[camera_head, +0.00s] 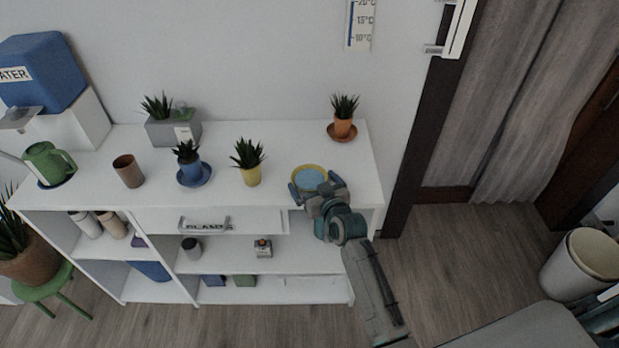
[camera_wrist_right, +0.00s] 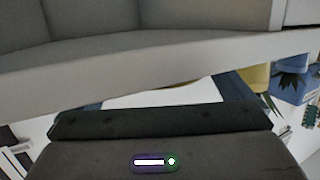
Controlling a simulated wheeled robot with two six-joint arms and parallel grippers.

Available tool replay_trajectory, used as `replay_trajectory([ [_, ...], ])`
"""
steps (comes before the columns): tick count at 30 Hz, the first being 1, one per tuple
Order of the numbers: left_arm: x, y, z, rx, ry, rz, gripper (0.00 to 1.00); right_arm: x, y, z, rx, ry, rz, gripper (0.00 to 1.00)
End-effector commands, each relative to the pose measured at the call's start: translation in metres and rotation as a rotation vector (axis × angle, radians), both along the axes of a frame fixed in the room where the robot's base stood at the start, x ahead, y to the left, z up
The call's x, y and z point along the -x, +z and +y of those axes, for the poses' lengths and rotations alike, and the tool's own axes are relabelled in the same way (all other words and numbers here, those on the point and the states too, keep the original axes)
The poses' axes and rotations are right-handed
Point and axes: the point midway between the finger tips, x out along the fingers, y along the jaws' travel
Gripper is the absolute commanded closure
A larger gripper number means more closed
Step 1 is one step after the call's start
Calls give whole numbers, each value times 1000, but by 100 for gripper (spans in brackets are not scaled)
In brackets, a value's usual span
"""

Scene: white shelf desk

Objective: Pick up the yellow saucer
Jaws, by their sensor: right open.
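The yellow saucer (camera_head: 308,177) lies near the front right of the white shelf desk's top (camera_head: 285,192). The gripper partly covers the saucer's near edge. Contact cannot be told. My left gripper is not in view.
A yellow pot (camera_head: 251,176) with a plant stands left of the saucer; it also shows in the right wrist view (camera_wrist_right: 256,78). A terracotta potted plant (camera_head: 343,125) stands behind. A blue pot (camera_head: 189,168), a brown cup (camera_head: 128,171) and a green watering can (camera_head: 47,162) stand farther left.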

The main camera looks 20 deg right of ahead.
Motion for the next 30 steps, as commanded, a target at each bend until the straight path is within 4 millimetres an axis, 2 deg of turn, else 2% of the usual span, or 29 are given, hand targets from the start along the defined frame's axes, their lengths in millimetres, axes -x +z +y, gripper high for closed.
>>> replay_trajectory([
  [4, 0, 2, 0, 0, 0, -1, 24, -14, -2, 2, 0, 0, 0, 0],
  [12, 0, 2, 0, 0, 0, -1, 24, -16, -4, 2, 0, 0, 0, 2],
  [17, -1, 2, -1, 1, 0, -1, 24, -16, -3, 2, 0, 0, 0, 33],
  [18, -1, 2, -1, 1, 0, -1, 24, -16, -3, 2, 0, 0, 1, 37],
  [30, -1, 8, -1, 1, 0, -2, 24, -15, 3, 2, 0, 0, 0, 37],
])
